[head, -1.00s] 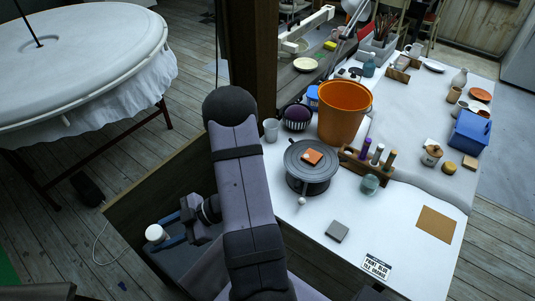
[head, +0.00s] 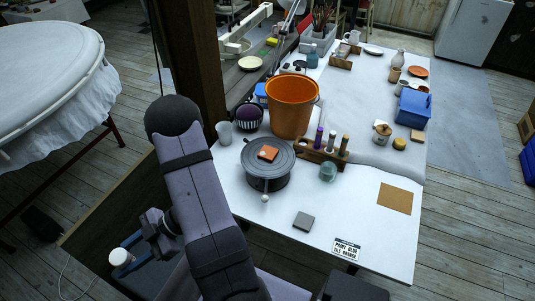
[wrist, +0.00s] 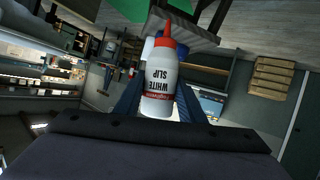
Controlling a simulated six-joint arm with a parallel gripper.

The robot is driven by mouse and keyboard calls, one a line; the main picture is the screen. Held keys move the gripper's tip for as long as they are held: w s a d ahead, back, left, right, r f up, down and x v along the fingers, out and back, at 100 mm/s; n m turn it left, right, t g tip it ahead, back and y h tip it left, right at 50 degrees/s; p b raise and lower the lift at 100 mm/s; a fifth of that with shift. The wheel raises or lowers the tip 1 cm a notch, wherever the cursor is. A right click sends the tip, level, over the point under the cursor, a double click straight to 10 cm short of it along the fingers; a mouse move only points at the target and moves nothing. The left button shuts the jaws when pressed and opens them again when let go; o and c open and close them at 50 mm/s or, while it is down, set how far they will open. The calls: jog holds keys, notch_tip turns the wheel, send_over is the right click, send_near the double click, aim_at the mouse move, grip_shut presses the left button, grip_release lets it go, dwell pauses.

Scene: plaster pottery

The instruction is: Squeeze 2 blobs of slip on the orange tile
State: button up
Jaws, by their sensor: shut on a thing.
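The orange tile (head: 268,153) lies on top of the round grey turntable (head: 282,166) on the white worktable. No slip shows on it at this size. My gripper (head: 134,252) is off the table's left side, low and well away from the tile. Its blue fingers are shut on a white bottle (head: 119,257). In the wrist view the bottle (wrist: 160,85) has a red nozzle and a label reading "White Slip", which appears upside down. The fingers (wrist: 158,100) clasp the bottle from both sides. Its nozzle is not clear in the head view.
An orange bucket (head: 291,108) stands behind the turntable. A wooden rack (head: 318,154) with upright sticks and a glass jar (head: 328,172) stand to its right. A grey block (head: 303,221) and a printed card (head: 346,249) lie in front. The front right tabletop is mostly clear.

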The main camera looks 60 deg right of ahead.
dwell(0.3)
jog(key=d+r+m+t+h+p, duration=0.1)
jog(key=d+m+t+h, duration=0.15)
jog(key=d, duration=1.25)
jog(key=d+r+m+t+h, duration=0.2)
jog(key=d+m+h, duration=0.2)
jog(key=d, duration=1.1)
jog(key=s+d+r+m+h, duration=0.2)
jog(key=s+d+h, duration=0.1)
jog(key=s+d, duration=0.5)
jog(key=s+d+r+m+h, duration=0.2)
jog(key=s+d, duration=0.6)
jog(key=d, duration=0.7)
jog(key=shift+s+r+m+h+p, duration=0.25)
jog(key=shift+s+m+h+p, duration=0.15)
jog(key=shift+h, duration=0.45)
jog(key=shift+w+f+t, duration=0.15)
jog(key=shift+f+t, duration=0.05)
jog(key=shift+t, duration=0.05)
jog(key=shift+f+b, duration=0.9)
